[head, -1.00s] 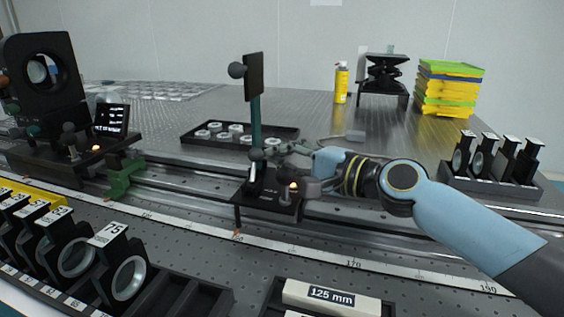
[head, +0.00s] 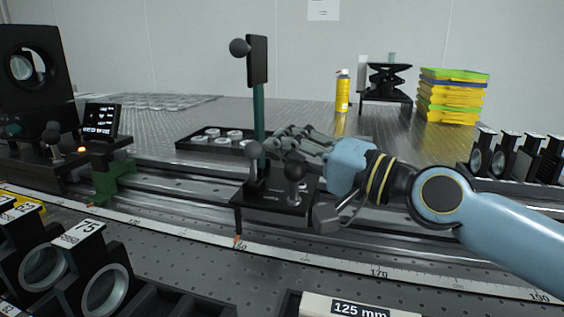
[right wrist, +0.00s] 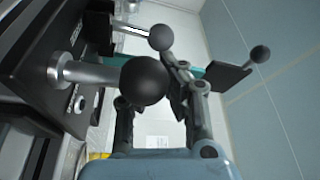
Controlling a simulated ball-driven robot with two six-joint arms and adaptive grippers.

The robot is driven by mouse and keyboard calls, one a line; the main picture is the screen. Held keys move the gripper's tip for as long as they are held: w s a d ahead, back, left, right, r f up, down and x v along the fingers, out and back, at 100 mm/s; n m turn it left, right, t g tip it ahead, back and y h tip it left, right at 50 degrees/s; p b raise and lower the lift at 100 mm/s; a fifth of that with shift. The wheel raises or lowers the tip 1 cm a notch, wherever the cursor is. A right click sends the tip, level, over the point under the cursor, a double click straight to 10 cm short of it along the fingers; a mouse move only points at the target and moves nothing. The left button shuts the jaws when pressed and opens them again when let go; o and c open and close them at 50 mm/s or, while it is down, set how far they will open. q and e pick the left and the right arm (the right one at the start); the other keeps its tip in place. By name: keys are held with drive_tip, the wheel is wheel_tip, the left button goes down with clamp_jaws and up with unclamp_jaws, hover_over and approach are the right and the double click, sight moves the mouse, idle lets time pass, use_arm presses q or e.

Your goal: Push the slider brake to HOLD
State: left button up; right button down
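The slider (head: 268,205) is a black carriage on the rail, carrying a green post (head: 259,115) with a dark plate. A black ball knob (head: 295,168) and a grey ball knob (head: 253,148) stand on it; I cannot read any HOLD marking. My right gripper (head: 277,143) is beside the post, behind the black knob. In the right wrist view its fingers (right wrist: 160,100) are spread, with the black knob (right wrist: 143,80) large on its metal stem in front of them. The grey knob (right wrist: 160,38) is farther off. I cannot tell whether a finger touches a knob. My left gripper is out of view.
A second carriage with a lit screen (head: 102,120) stands at left on the rail. A tray of round parts (head: 215,138) lies behind the slider. Ruler tape runs along the rail.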

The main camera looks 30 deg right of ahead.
drive_tip(key=shift+s+n, duration=0.15)
drive_tip(key=shift+n, duration=0.15)
drive_tip(key=shift+a, duration=0.1)
drive_tip(key=shift+r, duration=0.1)
idle(0.5)
idle(0.8)
